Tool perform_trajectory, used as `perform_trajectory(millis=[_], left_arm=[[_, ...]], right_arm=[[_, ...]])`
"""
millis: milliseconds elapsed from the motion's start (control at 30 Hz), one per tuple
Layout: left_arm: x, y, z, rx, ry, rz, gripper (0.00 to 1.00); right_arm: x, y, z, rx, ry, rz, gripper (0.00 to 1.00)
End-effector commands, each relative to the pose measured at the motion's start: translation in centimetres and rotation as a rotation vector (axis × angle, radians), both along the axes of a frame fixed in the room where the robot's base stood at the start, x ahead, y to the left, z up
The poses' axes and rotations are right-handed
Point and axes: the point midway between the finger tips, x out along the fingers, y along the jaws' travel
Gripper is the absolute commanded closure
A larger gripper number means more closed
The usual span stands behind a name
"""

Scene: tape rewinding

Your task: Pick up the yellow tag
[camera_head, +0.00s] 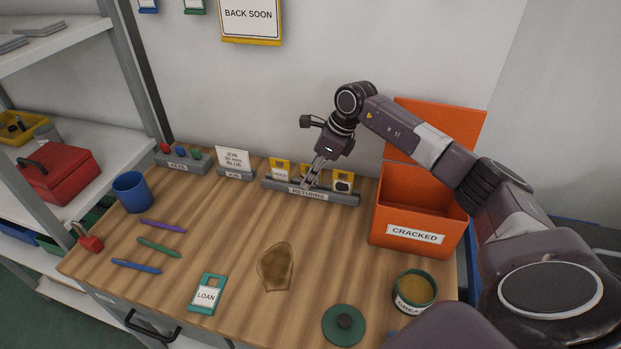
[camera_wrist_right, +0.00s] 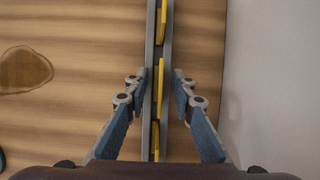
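Several yellow tags stand upright in the grey RETURNS rack (camera_head: 325,197) at the back of the desk: a left one (camera_head: 279,168), a middle one partly hidden by my gripper, and a right one (camera_head: 343,181) with a dark mark. My right gripper (camera_head: 313,177) points down at the middle of the rack. In the right wrist view my right gripper (camera_wrist_right: 159,79) is open, its fingers on either side of the rack (camera_wrist_right: 148,100). The middle tag (camera_wrist_right: 162,80) lies between the fingertips, apart from both. My left gripper is not in view.
An orange CRACKED box (camera_head: 410,215) with an open lid stands right of the rack. A JOB card (camera_head: 233,158) stands to its left. A teal LOAN tag (camera_head: 207,294), brown stain (camera_head: 275,268), pens, mug (camera_head: 132,192) and open tin (camera_head: 414,291) are nearer. The wall is close behind.

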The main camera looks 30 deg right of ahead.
Motion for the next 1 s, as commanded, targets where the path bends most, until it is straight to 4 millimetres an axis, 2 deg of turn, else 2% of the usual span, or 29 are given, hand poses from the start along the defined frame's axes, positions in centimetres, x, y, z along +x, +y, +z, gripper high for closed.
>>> perform_trajectory(millis=[167, 367, 767, 867, 1000], left_arm=[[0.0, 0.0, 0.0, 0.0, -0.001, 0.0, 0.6], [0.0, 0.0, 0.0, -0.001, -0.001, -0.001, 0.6], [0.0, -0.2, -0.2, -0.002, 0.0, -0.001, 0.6], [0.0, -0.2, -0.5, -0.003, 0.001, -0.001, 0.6], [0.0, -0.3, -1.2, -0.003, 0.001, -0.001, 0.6]], right_arm=[[0.0, 0.0, 0.0, 0.0, 0.0, 0.0, 0.78], [0.0, 0.0, 0.0, 0.0, 0.0, 0.0, 1.0], [0.0, 0.0, 0.3, 0.001, -0.002, 0.0, 1.0], [0.1, 0.0, 1.4, 0.001, -0.006, 0.0, 1.0], [0.2, -0.1, 4.1, -0.001, -0.009, 0.0, 1.0]])
